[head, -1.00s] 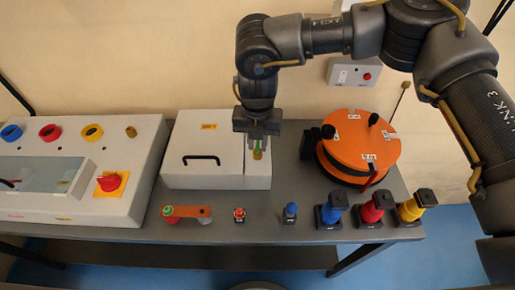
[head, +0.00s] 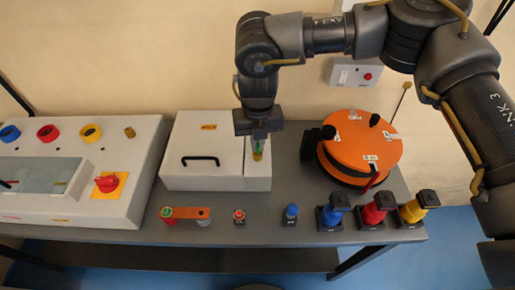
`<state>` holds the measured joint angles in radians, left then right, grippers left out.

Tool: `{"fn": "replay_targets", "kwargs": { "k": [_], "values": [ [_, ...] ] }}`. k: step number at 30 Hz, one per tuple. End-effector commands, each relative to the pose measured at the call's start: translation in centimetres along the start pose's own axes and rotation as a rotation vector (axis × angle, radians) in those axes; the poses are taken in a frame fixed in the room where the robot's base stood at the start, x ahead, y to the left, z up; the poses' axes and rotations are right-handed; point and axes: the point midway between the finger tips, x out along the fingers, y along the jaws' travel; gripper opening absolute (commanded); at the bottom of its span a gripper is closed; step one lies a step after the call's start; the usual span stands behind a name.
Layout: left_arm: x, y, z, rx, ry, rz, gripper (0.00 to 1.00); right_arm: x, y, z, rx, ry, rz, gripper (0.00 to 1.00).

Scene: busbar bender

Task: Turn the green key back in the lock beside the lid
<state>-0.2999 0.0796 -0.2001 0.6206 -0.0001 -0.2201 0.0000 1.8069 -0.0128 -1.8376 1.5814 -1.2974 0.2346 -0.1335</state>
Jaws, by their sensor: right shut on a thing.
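The green key (head: 258,145) stands in the brass lock (head: 257,156) on the narrow white panel to the right of the lid. The white lid (head: 203,147) with its black handle is down. My right gripper (head: 258,136) points down from above and is shut on the green key; its fingers hide the upper part of the key. The key's exact turn angle is too small to tell. My left gripper is not in view.
An orange drum (head: 360,142) stands to the right of the white box. Blue, red and yellow connectors (head: 374,208) line the table's front right. A white control panel (head: 75,175) with a red rotary switch (head: 107,183) stands at the left.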

Motion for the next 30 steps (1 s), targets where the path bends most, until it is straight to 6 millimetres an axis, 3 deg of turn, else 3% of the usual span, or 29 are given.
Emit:
{"fn": "replay_targets", "kwargs": {
  "k": [6,17,24,30],
  "values": [
    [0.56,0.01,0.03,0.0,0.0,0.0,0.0,0.07,0.02,-0.01,-0.217,0.0,0.0,0.0],
    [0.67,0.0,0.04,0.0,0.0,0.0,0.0,0.08,0.01,-0.01,-0.27,0.0,-0.001,0.0],
    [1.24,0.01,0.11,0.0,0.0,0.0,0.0,0.09,0.02,-0.02,-0.607,0.001,-0.001,0.0],
    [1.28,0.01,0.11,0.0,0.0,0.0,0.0,0.03,0.03,-0.05,-0.731,0.002,-0.001,0.0]
  ]
}}
